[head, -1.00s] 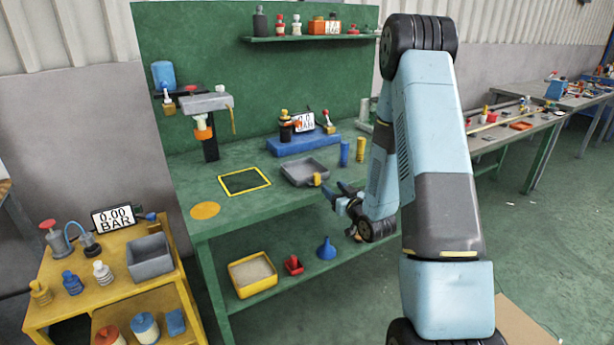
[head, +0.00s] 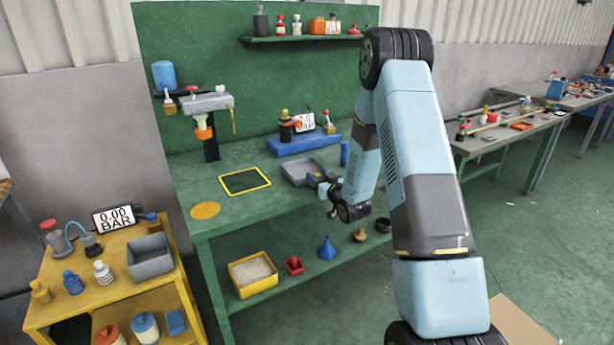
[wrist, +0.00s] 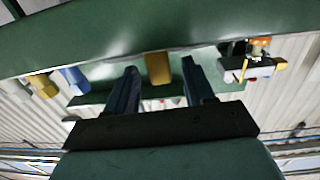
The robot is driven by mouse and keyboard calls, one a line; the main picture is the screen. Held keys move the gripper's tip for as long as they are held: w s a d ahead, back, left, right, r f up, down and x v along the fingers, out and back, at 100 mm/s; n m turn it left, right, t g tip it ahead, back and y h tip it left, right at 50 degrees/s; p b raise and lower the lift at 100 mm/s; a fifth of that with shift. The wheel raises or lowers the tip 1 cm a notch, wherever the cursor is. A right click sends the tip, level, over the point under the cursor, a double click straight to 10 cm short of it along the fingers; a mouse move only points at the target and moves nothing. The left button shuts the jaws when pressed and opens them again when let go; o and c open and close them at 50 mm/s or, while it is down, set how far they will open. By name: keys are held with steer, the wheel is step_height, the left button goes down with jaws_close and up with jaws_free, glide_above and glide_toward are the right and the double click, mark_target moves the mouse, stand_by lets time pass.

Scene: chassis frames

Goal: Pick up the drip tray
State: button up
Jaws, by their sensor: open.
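The drip tray (head: 299,172), a shallow grey tray, lies on the green workbench, right of the yellow-framed dark square. My gripper (head: 318,182) is at its front right side, where it covers the tray's yellow grip in the head view. In the wrist view, which looks upside down, the yellow grip (wrist: 158,68) shows between the fingertips of my gripper (wrist: 160,66). The fingers are open, one on each side of it, with gaps visible. I cannot tell how deep the grip sits between them.
A blue cylinder (head: 345,153) stands right of the tray, close to my arm. A blue base (head: 304,143) with a gauge display is behind it. The bench's lower shelf holds a yellow bin (head: 253,274) and a blue funnel (head: 327,249). The bench left of the tray is mostly clear.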

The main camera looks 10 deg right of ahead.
steer(key=shift+x, duration=1.7)
steer(key=shift+c, duration=0.4)
jaws_close()
